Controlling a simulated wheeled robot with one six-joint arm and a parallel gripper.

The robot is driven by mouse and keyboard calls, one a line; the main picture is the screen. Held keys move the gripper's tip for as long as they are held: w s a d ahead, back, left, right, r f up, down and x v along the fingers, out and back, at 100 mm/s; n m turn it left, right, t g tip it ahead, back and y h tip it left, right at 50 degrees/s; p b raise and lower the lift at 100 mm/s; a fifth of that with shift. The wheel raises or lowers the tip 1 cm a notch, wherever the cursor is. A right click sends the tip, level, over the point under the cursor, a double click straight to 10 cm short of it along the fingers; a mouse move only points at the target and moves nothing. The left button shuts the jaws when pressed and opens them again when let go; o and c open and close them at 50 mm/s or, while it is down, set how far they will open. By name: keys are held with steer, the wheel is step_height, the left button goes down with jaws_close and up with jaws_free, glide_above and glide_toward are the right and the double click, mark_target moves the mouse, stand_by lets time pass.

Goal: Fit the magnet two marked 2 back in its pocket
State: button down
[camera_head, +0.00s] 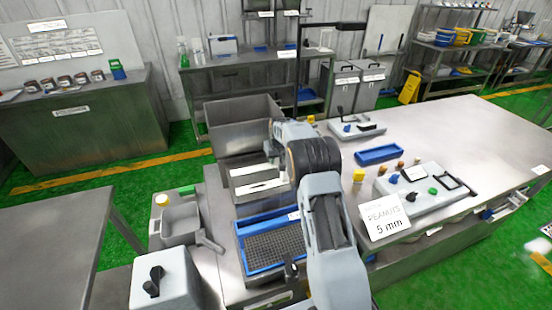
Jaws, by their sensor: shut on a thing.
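My arm rises from the bottom of the head view and bends away over the steel bench. Its far end stands beside a steel hopper (232,118). My gripper's fingers are hidden behind my own arm, so what they hold does not show. Two box-like steel parts with white top strips, a rear one (249,169) and a front one (262,187), sit just in front of the hopper, left of my arm. No number 2 can be read on them. I cannot make out the magnet or its pocket for certain.
A blue-framed tray with a dark mesh (272,250) lies in front, left of my arm. A grey scoop-like container (181,222) stands at left. On the right are a blue tray (379,154), a grey panel box (415,189) and a "PEANUTS 5 mm" sign (384,214). The right bench (465,130) has bare room.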

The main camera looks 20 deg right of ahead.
steer(key=c, duration=0.8)
jaws_free()
steer(key=b+v, duration=0.1)
steer(key=v, duration=1.3)
steer(key=shift+b, duration=0.4)
steer(key=shift+w, duration=0.1)
steer(key=shift+m+g, duration=0.4)
steer(key=shift+g, duration=0.3)
steer(key=s+f, duration=0.1)
steer(key=s, duration=0.1)
steer(key=s+f, duration=0.1)
steer(key=s+a+f, duration=0.1)
steer(key=s+f, duration=0.1)
steer(key=shift+s+f, duration=0.15)
steer(key=shift+s, duration=0.2)
steer(key=s+a+r, duration=0.1)
steer(key=s+a, duration=0.1)
steer(key=s, duration=0.7)
steer(key=s+a+r+t, duration=0.1)
steer(key=s+a+r, duration=0.1)
steer(key=s, duration=0.7)
steer(key=s+a+r+t, duration=0.1)
steer(key=s+a, duration=0.2)
steer(key=s, duration=0.7)
steer(key=shift+a+r+n, duration=0.3)
steer(key=shift+n, duration=0.1)
